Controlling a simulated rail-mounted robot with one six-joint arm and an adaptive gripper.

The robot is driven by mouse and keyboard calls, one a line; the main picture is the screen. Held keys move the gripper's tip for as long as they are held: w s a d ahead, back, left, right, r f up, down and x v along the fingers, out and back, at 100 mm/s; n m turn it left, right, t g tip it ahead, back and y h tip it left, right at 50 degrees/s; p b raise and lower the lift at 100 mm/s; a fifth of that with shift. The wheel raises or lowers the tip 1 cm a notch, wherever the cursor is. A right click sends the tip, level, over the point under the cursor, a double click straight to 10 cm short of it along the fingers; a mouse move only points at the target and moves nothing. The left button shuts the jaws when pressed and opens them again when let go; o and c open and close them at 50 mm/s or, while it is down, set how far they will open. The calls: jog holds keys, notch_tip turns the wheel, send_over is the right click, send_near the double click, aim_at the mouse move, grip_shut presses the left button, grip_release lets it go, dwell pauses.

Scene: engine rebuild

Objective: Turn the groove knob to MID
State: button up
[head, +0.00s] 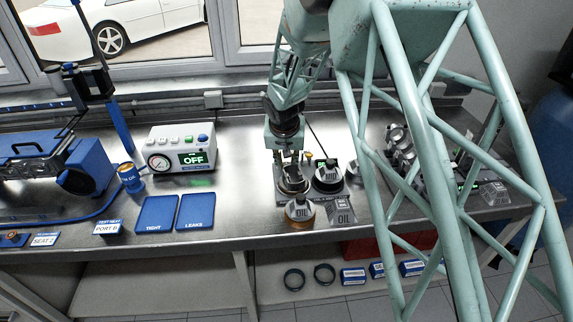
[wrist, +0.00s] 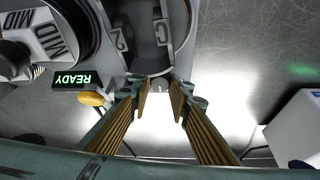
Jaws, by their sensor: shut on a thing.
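My gripper (wrist: 160,92) points down at a labelled fixture, its two ribbed fingers closed around a small grey rounded piece (wrist: 158,84). Most of that piece is hidden, and I cannot tell whether it is the groove knob. Plates marked "2" and "C" (wrist: 162,32) lie just beyond it. A dark round dial (wrist: 62,40) with MID labels is at the upper left of the wrist view, apart from the fingers. In the head view my gripper (head: 291,163) is over the left of two round units, and the dial (head: 328,178) is to its right.
A lit READY display (wrist: 75,80) and a yellow button (wrist: 91,98) are close to the fingers. A white OFF tester (head: 181,147) and blue mats (head: 156,213) are left.

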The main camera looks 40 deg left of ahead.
jog(key=o, duration=0.8)
jog(key=shift+o, duration=0.2)
jog(key=shift+r, duration=0.15)
jog(key=v, duration=1.1)
jog(key=shift+r, duration=0.35)
jog(key=shift+s+d, duration=0.1)
